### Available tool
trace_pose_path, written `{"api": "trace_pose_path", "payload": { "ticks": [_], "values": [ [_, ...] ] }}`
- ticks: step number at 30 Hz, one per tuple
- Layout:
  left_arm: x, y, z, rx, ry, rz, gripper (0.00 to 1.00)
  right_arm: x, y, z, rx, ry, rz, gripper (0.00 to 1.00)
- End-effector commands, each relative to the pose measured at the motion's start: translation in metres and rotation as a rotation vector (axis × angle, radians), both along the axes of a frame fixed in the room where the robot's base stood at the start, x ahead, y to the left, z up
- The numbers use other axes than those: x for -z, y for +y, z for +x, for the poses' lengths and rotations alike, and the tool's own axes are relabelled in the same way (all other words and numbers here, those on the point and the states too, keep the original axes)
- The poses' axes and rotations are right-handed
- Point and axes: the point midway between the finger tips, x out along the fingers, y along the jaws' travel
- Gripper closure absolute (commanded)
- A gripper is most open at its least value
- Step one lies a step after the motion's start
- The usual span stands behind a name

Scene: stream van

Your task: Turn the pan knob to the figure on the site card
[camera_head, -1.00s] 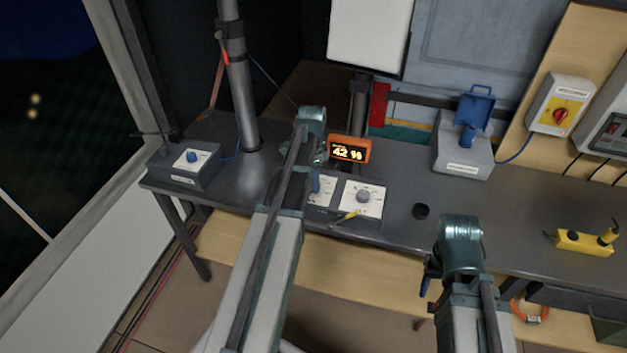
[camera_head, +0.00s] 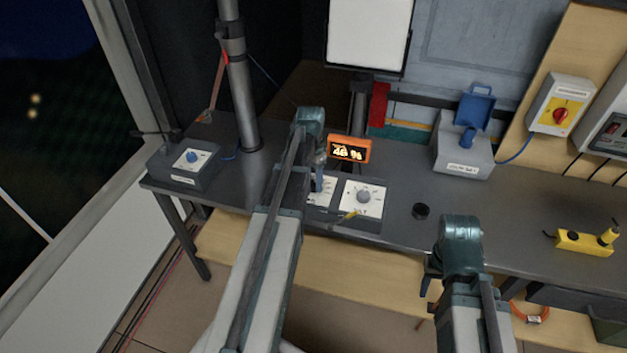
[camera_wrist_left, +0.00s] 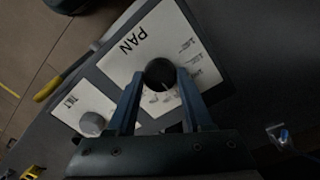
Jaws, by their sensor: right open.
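The dark pan knob (camera_wrist_left: 160,74) sits on a white plate marked PAN (camera_wrist_left: 128,45) in the left wrist view. My left gripper (camera_wrist_left: 160,82) is shut on it, with one finger on each side. In the head view my left arm partly covers the pan plate (camera_head: 328,187), and the blue left fingers (camera_head: 318,178) reach down to it. My right gripper (camera_head: 427,287) is open and empty in front of the desk. I cannot make out the site card.
The tilt knob (camera_head: 363,196) is right beside the pan plate; it also shows in the left wrist view (camera_wrist_left: 92,124). A yellow-tipped tool (camera_head: 350,216) lies at the plates' front edge. A black round object (camera_head: 421,211) and a yellow controller (camera_head: 584,241) stand farther right.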

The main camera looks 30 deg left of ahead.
Motion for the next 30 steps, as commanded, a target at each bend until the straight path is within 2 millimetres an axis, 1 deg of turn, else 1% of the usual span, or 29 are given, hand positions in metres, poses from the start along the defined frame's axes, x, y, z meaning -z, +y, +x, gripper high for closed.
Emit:
{"api": "trace_pose_path", "payload": {
  "ticks": [1, 4, 5, 14, 19, 23, 30],
  "values": [
    [0.0, 0.0, 0.0, 0.0, 0.001, 0.0, 0.4, 0.0, 0.0, 0.0, 0.0, 0.0, 0.0, 0.5],
    [0.0, 0.0, 0.0, 0.001, 0.001, 0.0, 0.22, 0.0, 0.0, 0.0, 0.0, 0.0, 0.0, 0.5],
    [0.0, 0.0, 0.0, 0.001, 0.0, 0.0, 0.19, 0.0, 0.0, 0.0, 0.0, 0.0, 0.0, 0.5],
    [-0.001, 0.0, 0.0, 0.002, 0.0, 0.0, 0.19, -0.001, 0.0, 0.0, 0.0, 0.0, 0.0, 0.5],
    [-0.007, 0.0, 0.0, 0.002, 0.0, 0.0, 0.19, -0.007, 0.0, 0.0, 0.0, 0.0, 0.0, 0.5],
    [-0.018, 0.001, 0.0, 0.002, 0.0, 0.0, 0.19, -0.018, 0.0, 0.0, 0.0, 0.0, 0.0, 0.5],
    [-0.051, 0.002, 0.001, 0.001, 0.0, 0.0, 0.19, -0.051, 0.0, 0.0, 0.0, 0.0, 0.0, 0.5]
  ]
}}
